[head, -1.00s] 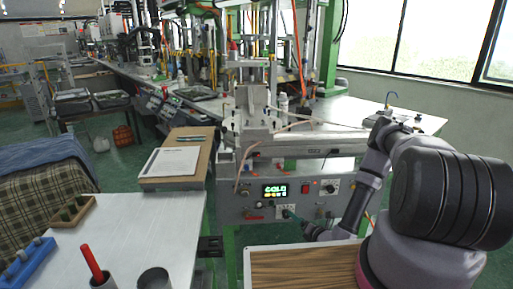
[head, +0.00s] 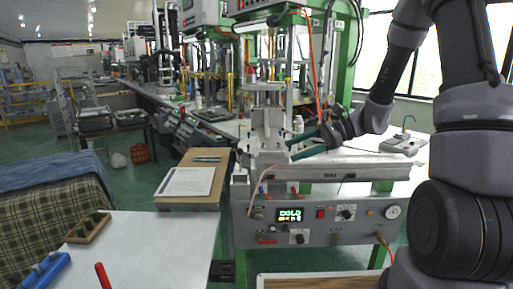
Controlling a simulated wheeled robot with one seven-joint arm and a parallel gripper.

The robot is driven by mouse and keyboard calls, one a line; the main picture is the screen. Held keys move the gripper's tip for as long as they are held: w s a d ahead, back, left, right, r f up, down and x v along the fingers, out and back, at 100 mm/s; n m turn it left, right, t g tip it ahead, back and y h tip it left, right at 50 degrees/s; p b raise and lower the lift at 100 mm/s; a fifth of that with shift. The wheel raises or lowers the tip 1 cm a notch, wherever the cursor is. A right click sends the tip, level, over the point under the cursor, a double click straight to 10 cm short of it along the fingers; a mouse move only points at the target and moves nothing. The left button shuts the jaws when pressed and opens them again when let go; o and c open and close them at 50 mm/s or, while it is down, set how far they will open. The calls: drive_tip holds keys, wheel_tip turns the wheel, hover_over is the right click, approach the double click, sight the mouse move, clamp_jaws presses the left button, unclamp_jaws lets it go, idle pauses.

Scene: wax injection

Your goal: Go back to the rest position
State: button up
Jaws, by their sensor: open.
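My gripper (head: 291,149) is raised in front of the wax injection machine, beside its grey metal clamp block (head: 269,158). Its two teal fingers are apart, point left, and hold nothing that I can see. My arm comes in from the right and bends down to the gripper. The machine's control panel (head: 330,222) is below the gripper, with a lit display (head: 289,214) reading COLD, a red switch, knobs and a gauge. I cannot tell whether the fingers touch the clamp block.
A white table (head: 150,250) at the lower left bears a blue rack (head: 42,272), a wooden rack (head: 88,228) and a red stick (head: 103,275). A wood-grain surface (head: 320,282) is at the bottom.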

drive_tip(key=s+d+r+n+t+h, duration=0.7)
drive_tip(key=s+d+r+n+h, duration=0.3)
drive_tip(key=s+d+r, duration=0.3)
wheel_tip(320, 180, up, 5)
drive_tip(key=s+h, duration=0.1)
drive_tip(key=s, duration=0.1)
drive_tip(key=shift+s+f, duration=0.2)
drive_tip(key=shift+s, duration=0.15)
idle(0.9)
